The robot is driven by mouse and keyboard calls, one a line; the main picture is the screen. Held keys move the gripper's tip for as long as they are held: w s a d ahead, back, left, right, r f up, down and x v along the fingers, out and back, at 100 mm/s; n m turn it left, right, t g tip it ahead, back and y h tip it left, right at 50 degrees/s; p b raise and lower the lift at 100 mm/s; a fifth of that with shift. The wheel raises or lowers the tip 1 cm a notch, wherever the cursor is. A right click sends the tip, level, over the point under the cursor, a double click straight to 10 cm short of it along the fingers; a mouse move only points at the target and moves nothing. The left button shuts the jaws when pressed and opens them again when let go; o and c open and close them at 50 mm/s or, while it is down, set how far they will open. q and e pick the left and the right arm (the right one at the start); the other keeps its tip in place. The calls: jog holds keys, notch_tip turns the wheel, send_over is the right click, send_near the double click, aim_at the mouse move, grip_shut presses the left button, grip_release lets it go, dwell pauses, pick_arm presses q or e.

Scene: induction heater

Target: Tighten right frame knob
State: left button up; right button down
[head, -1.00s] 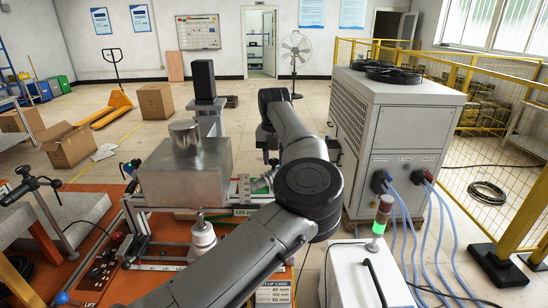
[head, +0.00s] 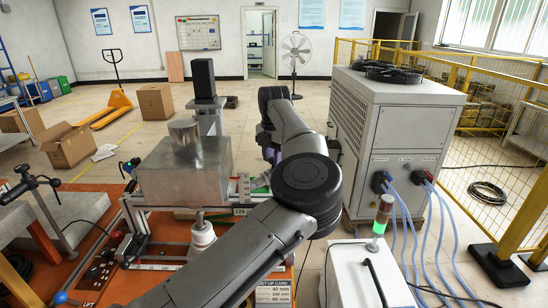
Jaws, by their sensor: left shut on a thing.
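My left gripper (head: 270,158) is mostly hidden behind my own arm, at the right side of the metal block (head: 185,172) on its frame. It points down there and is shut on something. I take this to be the right frame knob, but the knob itself is hidden by the gripper and arm. A dark knob-like part (head: 131,166) shows at the left side of the frame. My right gripper is out of view.
A grey chiller (head: 400,125) stands right of my arm. A white cabinet (head: 350,270) with a signal lamp (head: 383,210) is at front right.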

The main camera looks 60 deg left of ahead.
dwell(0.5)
pick_arm(q)
jog(key=o, duration=0.9)
jog(key=shift+o, duration=0.2)
jog(key=shift+r, duration=0.15)
notch_tip(320, 180, up, 14)
jog(key=p, duration=0.3)
jog(key=shift+f, duration=0.2)
